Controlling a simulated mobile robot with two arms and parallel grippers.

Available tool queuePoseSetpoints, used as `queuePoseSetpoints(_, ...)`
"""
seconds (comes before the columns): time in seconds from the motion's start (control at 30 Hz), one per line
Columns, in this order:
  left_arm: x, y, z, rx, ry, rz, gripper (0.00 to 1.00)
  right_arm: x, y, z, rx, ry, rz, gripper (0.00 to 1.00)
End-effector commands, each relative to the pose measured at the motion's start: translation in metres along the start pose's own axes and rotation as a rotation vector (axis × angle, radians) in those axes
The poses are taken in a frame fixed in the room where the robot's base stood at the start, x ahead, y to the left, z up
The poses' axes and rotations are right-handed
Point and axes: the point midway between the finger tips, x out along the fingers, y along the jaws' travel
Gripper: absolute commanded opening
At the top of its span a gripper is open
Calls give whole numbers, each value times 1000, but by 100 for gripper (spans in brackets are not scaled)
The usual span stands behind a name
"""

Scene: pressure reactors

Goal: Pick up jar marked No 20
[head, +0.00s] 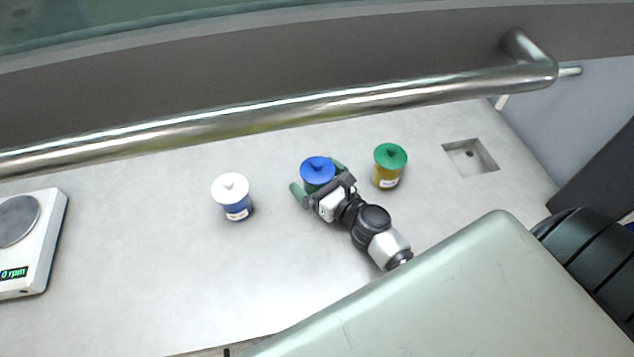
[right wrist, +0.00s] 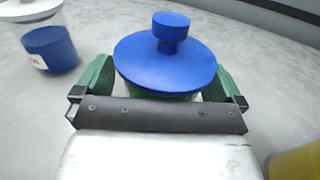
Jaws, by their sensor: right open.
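Three jars stand upright on the bench. The middle jar (head: 318,171) has a blue lid and a green body; in the right wrist view its blue lid (right wrist: 168,58) is between the fingers. A white-lidded jar (head: 232,195) with blue contents is to its left, and a green-lidded jar (head: 389,165) with yellow contents is to its right. Their labels are too small to read, so I cannot tell which is No 20. My right gripper (head: 318,183) is open, its green fingers on either side of the blue-lidded jar. My left gripper is not in view.
A stirrer plate (head: 45,245) reading 0 rpm sits at the left edge. A metal rail (head: 270,115) runs across behind the jars. A square recess (head: 470,156) is in the bench at right. The bench front left of centre is clear.

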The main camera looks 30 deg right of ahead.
Motion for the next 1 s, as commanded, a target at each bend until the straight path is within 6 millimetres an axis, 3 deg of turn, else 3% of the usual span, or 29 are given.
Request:
queuePoseSetpoints(0.2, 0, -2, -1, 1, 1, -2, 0, 0, 0, -1, 0, 0, 0, 97)
queuePoseSetpoints(0.6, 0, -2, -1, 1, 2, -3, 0, 0, 0, 1, 0, -2, 0, 38)
queuePoseSetpoints(0.83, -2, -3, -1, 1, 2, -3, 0, 0, 0, 3, -1, -2, 0, 38)
queuePoseSetpoints(1.0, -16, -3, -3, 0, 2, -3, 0, 0, 0, 28, -6, -3, 3, 38)
